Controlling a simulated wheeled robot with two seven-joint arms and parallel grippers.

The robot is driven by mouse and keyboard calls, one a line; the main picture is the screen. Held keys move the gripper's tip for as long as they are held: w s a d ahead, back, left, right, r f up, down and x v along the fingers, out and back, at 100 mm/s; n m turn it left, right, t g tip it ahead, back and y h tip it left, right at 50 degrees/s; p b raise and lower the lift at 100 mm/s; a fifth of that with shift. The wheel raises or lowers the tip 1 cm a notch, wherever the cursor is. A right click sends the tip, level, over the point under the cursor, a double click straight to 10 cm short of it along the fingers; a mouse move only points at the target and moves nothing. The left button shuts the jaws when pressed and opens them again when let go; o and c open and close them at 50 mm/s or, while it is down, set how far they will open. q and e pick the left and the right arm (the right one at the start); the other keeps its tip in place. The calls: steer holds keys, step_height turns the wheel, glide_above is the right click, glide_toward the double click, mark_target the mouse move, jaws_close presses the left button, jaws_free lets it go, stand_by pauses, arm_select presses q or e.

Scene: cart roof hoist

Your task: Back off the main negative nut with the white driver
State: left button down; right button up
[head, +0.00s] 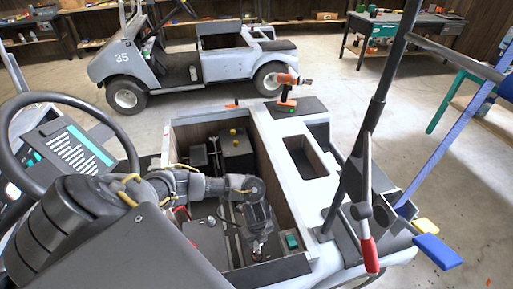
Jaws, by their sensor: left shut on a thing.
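My left arm reaches down into the open battery bay (289,185) of the near cart. My left gripper (262,246) is low in the bay near its front right corner, pointing down. It is shut on a small pale tool that looks like the white driver; the jaws and wrist hide most of it. The main negative nut cannot be made out under the gripper. My right gripper is not in view.
An orange power drill (287,88) stands on the cart's rear deck. A dark hoist post (378,110) and a red-gripped lever (370,254) rise on the right. The steering wheel (62,100) is at left. Another cart (185,60) stands behind, with open floor between.

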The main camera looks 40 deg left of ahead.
arm_select(q)
steer(key=shift+r+p, duration=1.2)
steer(key=shift+r, duration=0.15)
steer(key=m, duration=0.3)
steer(key=shift+w+m, duration=0.1)
steer(key=shift+m, duration=0.2)
steer(key=m, duration=0.4)
steer(key=shift+m, duration=0.4)
steer(key=m, duration=0.7)
steer(key=shift+w+d, duration=0.1)
steer(key=shift+d, duration=0.1)
steer(key=m, duration=0.9)
steer(key=shift+d+m, duration=0.15)
steer(key=shift+m, duration=0.25)
